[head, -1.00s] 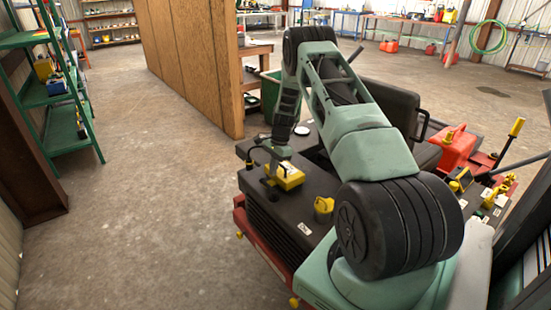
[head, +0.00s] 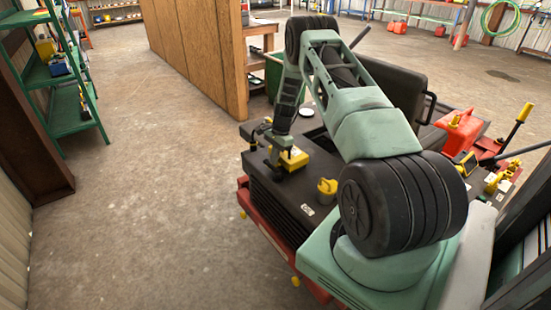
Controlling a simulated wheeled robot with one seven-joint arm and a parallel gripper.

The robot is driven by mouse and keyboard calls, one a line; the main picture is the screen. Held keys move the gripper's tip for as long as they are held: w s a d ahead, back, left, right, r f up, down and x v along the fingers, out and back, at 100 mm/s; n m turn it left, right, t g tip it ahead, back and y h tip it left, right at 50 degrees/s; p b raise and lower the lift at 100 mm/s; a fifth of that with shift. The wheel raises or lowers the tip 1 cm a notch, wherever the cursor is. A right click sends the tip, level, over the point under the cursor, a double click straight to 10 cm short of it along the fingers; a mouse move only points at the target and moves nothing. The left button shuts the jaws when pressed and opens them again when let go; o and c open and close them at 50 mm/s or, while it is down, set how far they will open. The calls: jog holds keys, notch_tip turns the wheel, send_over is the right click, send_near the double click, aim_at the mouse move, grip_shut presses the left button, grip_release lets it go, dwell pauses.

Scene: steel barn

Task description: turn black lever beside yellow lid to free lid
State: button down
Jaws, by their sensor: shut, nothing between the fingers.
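The yellow lid (head: 293,159) lies on top of the dark machine housing (head: 318,163). My gripper (head: 273,171) points down at the left edge of the lid, low over the housing's top. It is shut and holds nothing. Its fingers are small and dark against the dark housing, so I cannot tell whether they touch anything. The black lever is not clearly seen; it blends with the housing or is hidden by my gripper.
A second yellow fitting (head: 327,191) stands on the housing nearer to me. A red can (head: 459,133) and a yellow-topped handle (head: 524,112) are to the right. A wooden partition (head: 200,50) stands behind, green shelving (head: 55,80) at left. The concrete floor at left is clear.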

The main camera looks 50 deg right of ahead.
aim_at(265, 173)
jog(key=shift+w+a+n, duration=0.1)
jog(key=shift+a+n, duration=0.1)
jog(key=shift+n, duration=0.3)
jog(key=n+b, duration=0.1)
jog(key=a+n+b, duration=0.1)
jog(key=n, duration=0.1)
jog(key=shift+w+a+f+g, duration=0.1)
jog(key=shift+w+a+g, duration=0.2)
jog(key=shift+w+g, duration=0.1)
jog(key=a+n, duration=0.1)
jog(key=n, duration=0.1)
jog(key=a+n+g+b, duration=0.1)
jog(key=n, duration=0.1)
jog(key=shift+w+a+n+b, duration=0.1)
jog(key=shift+a+n+b, duration=0.05)
jog(key=shift+n+b, duration=0.2)
jog(key=shift+s+a+n+g+h, duration=0.3)
jog(key=shift+a+n, duration=0.35)
jog(key=shift+n, duration=0.9)
jog(key=shift+s+a+n+g+h, duration=0.1)
jog(key=shift+s+a+n+h, duration=0.45)
jog(key=shift+n, duration=1)
jog(key=shift+s+a+n+g+h, duration=0.25)
jog(key=shift+a+n, duration=0.5)
jog(key=shift+n, duration=0.8)
jog(key=shift+r, duration=0.2)
jog(key=p+v, duration=0.6)
jog(key=v, duration=0.3)
jog(key=shift+r+p, duration=0.3)
jog(key=shift+r, duration=0.15)
